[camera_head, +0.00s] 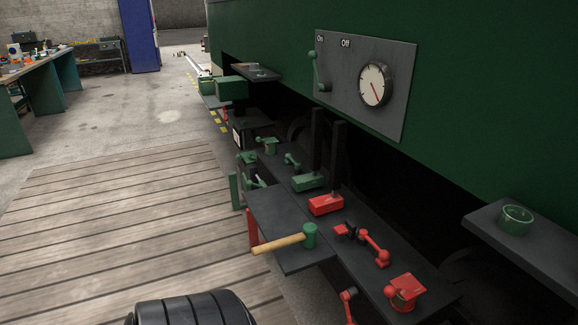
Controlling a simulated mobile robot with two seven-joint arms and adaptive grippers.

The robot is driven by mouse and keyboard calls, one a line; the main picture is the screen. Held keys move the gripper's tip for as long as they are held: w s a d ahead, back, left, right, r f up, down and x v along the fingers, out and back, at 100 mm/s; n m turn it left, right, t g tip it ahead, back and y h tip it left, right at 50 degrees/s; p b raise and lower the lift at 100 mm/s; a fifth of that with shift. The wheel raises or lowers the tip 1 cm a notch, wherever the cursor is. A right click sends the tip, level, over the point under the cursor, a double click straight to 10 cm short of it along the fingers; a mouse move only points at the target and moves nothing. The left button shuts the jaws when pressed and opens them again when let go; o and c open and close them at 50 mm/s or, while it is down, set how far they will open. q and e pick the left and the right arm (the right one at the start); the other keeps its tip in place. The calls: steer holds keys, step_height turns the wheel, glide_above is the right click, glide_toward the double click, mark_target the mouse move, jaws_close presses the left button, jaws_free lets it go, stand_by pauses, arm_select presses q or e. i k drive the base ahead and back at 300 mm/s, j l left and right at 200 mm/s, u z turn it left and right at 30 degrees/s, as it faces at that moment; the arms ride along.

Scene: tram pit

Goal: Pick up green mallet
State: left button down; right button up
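The green mallet (310,236) lies on a dark flat shelf (290,262) right of the picture's middle, low down. Its head is green and stands at the shelf's right part. Its pale wooden handle points left and reaches the shelf's left edge. Nothing touches the mallet. Neither of my grippers shows. A black rounded part of mine, seemingly an arm link, shows at the bottom edge, left of the shelf.
Beside the shelf are a red block with a lever (326,204), a green block with a lever (309,181) and red fittings (405,291). A green cup (515,220) stands on the right ledge. A panel (364,85) hangs above. The wooden floor (110,235) at left is clear.

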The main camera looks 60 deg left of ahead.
mark_target(308, 236)
steer(key=j+u, duration=0.1)
steer(key=u, duration=1.75)
steer(key=z, duration=1.45)
steer(key=k+l, duration=0.15)
steer(key=l, duration=0.15)
steer(key=u, duration=1.55)
steer(key=i+j, duration=0.15)
steer(key=j, duration=0.15)
steer(key=i+j+u, duration=0.1)
steer(key=i+j, duration=0.1)
steer(key=j, duration=0.1)
